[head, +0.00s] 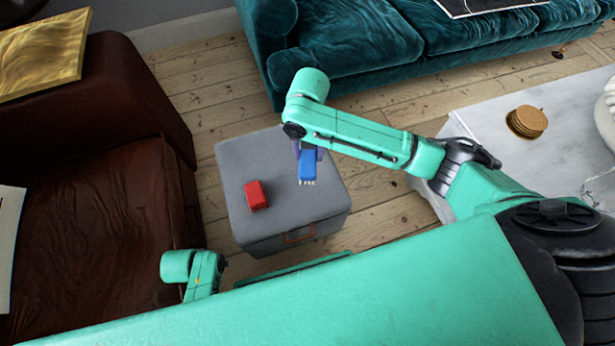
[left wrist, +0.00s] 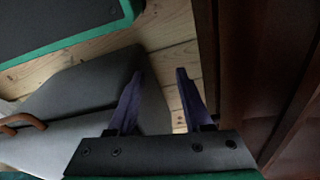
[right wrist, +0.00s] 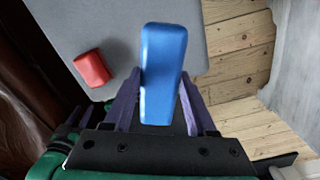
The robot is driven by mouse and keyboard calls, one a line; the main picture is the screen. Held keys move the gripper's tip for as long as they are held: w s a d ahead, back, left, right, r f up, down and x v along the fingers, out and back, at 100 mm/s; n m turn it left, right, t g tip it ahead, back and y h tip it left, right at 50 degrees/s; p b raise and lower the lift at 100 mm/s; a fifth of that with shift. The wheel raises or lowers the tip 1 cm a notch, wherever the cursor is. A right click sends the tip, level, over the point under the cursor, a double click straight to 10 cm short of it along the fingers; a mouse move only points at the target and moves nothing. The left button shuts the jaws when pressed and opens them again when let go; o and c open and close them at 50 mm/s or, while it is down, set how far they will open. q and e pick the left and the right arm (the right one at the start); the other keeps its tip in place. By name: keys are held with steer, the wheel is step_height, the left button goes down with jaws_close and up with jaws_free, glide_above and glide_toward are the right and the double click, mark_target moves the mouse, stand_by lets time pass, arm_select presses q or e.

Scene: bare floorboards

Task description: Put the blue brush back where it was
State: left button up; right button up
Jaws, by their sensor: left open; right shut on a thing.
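The blue brush (head: 308,165) is held by my right gripper (head: 309,152) over the right part of the grey ottoman (head: 232,160). In the head view its pale bristles point toward the near side. In the right wrist view the blue brush (right wrist: 162,70) sits between the two purple fingers of my right gripper (right wrist: 160,105), which is shut on it. I cannot tell how far it is above the ottoman. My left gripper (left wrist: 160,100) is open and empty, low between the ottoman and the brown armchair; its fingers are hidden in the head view.
A red block-like object (head: 256,195) lies on the ottoman, left of the brush. A brown leather armchair (head: 90,230) stands at left, a teal sofa (head: 345,55) behind. A marble table (head: 480,105) with cork coasters (head: 527,121) is at right. Bare floorboards (head: 205,85) lie between.

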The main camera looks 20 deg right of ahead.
step_height(320, 180, down, 12)
steer(key=b, duration=0.3)
steer(key=shift+b, duration=0.3)
arm_select(q)
step_height(320, 180, up, 10)
steer(key=w+d, duration=0.1)
steer(key=shift+d+r+h, duration=0.2)
steer(key=shift+d+h, duration=0.1)
arm_select(e)
steer(key=shift+f, duration=0.1)
steer(key=o, duration=1.2)
arm_select(q)
steer(key=shift+r, duration=0.1)
